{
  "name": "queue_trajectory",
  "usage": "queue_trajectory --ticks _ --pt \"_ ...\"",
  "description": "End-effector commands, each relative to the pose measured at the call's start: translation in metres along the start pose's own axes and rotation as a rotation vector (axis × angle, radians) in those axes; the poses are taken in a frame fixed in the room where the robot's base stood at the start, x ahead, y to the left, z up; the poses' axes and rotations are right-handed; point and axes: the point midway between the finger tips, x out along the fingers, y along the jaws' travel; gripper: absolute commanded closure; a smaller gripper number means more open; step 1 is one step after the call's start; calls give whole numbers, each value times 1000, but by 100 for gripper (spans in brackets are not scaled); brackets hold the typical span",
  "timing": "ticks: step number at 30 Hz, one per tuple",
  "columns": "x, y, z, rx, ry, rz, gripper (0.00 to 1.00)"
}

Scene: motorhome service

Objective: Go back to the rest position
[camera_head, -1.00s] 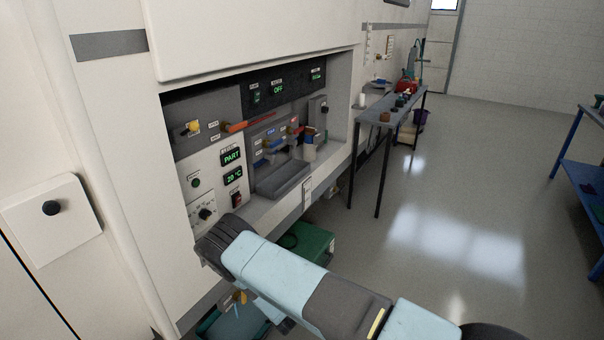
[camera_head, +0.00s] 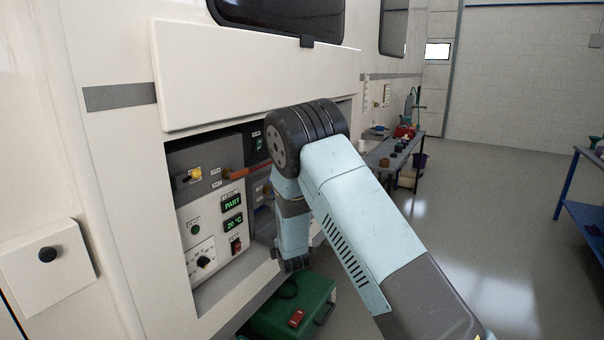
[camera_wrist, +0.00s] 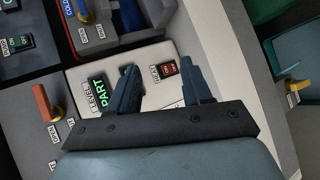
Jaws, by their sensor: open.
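My gripper (camera_wrist: 160,67) is open and empty in the wrist view, its two dark fingers apart in front of the service panel (camera_wrist: 77,75). The green PART display (camera_wrist: 97,95) lies by the left finger and the red switch (camera_wrist: 167,70) between the fingers. In the head view my arm rises from the lower right to a dark joint, then hangs down in front of the panel (camera_head: 181,222). The finger opening is not clear there. The arm hides the right part of the panel recess.
A green case (camera_head: 275,318) with a small red item (camera_head: 296,318) on it stands below the panel. A narrow table (camera_head: 381,157) with small items runs along the vehicle wall. A blue-framed bench (camera_head: 588,209) is at the right. The floor between is clear.

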Motion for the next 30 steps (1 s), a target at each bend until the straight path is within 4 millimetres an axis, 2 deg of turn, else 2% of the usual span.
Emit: queue_trajectory --ticks 1,3,12,21,30 --pt "-10 16 11 49 -9 -9 51" --pt "-24 32 24 119 -18 -33 51" --pt "-93 90 76 413 -63 -121 51" --pt "-178 130 121 688 -115 -199 51" --pt "-273 152 155 948 -179 -266 51"
